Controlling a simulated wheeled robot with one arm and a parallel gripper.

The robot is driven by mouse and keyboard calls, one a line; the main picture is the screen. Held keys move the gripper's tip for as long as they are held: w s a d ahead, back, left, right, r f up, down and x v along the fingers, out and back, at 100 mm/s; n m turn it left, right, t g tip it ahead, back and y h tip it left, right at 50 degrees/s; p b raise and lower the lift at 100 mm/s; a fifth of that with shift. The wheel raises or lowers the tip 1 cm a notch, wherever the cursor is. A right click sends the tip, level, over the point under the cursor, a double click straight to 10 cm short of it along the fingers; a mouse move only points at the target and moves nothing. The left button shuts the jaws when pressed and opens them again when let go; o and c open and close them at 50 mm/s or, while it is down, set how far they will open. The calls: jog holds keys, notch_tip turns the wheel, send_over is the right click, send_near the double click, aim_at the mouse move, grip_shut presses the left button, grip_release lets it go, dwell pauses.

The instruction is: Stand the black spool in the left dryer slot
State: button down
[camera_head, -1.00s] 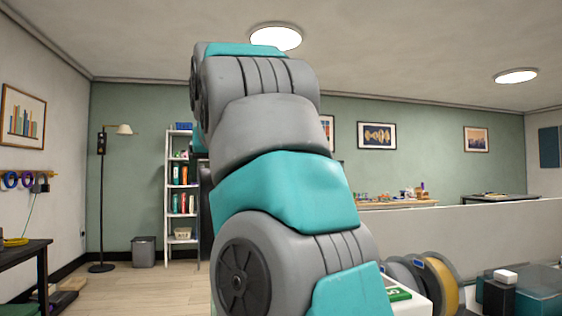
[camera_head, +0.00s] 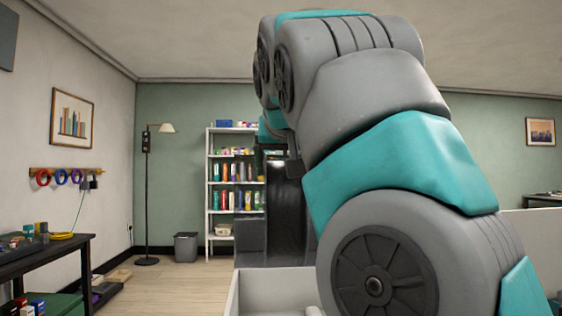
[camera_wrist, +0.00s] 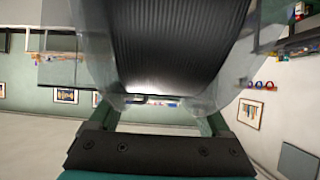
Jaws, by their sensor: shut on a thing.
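The black spool (camera_wrist: 180,45) fills the upper middle of the wrist view, with dark ribbed filament between clear flanges. My gripper (camera_wrist: 160,108) is shut on it, with a finger at each side of the spool's near edge. In the head view the spool (camera_head: 288,212) hangs upright and edge-on left of my arm, partly hidden by it. A pale open-topped box (camera_head: 262,285) shows below the spool; I cannot tell whether it is part of the dryer. The left dryer slot cannot be made out.
A dark workbench (camera_head: 62,258) with tools stands at the left. A white shelf unit (camera_head: 210,190), a floor lamp (camera_head: 147,200) and a grey bin (camera_head: 186,247) stand at the back. The wooden floor between bench and shelf is mostly clear. My arm blocks the right side.

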jog(key=shift+s+f+b, duration=0.1)
jog(key=shift+f+b, duration=0.2)
jog(key=shift+f, duration=0.6)
notch_tip(320, 180, down, 10)
jog(key=b, duration=0.8)
jog(key=shift+f+b, duration=0.1)
jog(key=shift+b, duration=0.3)
jog(key=shift+f+b, duration=0.35)
jog(key=shift+f, duration=0.05)
grip_release()
jog(key=shift+a+f, duration=0.1)
jog(key=v, duration=0.7)
jog(key=shift+s+r, duration=0.2)
jog(key=shift+s, duration=0.15)
